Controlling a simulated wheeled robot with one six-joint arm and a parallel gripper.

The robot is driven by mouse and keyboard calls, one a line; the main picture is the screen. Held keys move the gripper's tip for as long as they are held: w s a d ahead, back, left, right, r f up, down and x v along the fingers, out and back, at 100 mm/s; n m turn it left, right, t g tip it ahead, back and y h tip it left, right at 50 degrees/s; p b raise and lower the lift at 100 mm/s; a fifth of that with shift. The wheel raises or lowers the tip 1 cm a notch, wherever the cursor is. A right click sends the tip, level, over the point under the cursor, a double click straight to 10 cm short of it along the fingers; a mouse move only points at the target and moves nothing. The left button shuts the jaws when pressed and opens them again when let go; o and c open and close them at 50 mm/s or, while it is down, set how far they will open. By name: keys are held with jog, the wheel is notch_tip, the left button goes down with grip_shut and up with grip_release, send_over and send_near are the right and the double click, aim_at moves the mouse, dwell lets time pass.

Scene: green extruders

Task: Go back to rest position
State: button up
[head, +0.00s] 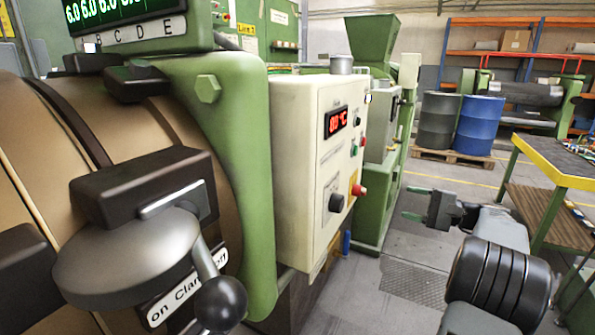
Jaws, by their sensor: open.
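My gripper (410,203) is at the middle right of the head view, at the end of my arm. Its two thin green-tipped fingers are apart and point left towards the machine. Nothing is between them. My arm reaches in from the lower right.
A green extruder with a grey disc and black-knobbed lever (220,300) fills the left. A yellow-edged workbench (545,165) stands close on the right. Blue (478,125) and dark (438,120) drums stand on a pallet behind. Open floor lies between.

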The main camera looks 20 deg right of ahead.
notch_tip(320, 180, down, 9)
jog(key=m+g+h, duration=0.2)
jog(key=h, duration=0.2)
jog(key=s+a+f+n+g+h+p, duration=0.25)
jog(key=s+a+g, duration=0.25)
jog(key=a, duration=0.4)
jog(key=s+a+r+n+h+p, duration=0.2)
jog(key=s+a+n, duration=0.1)
jog(key=a, duration=0.3)
jog(key=s+a+r+n+g+h+p, duration=0.1)
jog(key=s+a+r+n+h+p, duration=0.1)
jog(key=a, duration=0.5)
jog(key=s+a+r+n+g+h+p, duration=0.1)
jog(key=s+a+r+n+h+p, duration=0.1)
jog(key=s+a+n, duration=0.4)
jog(key=shift+s+a+r+n+p, duration=0.25)
jog(key=shift+a+r+n+p, duration=0.3)
jog(key=shift+a+r+p, duration=0.35)
jog(key=shift+d+f+h, duration=0.1)
jog(key=shift+d+h, duration=0.05)
jog(key=shift+h, duration=0.1)
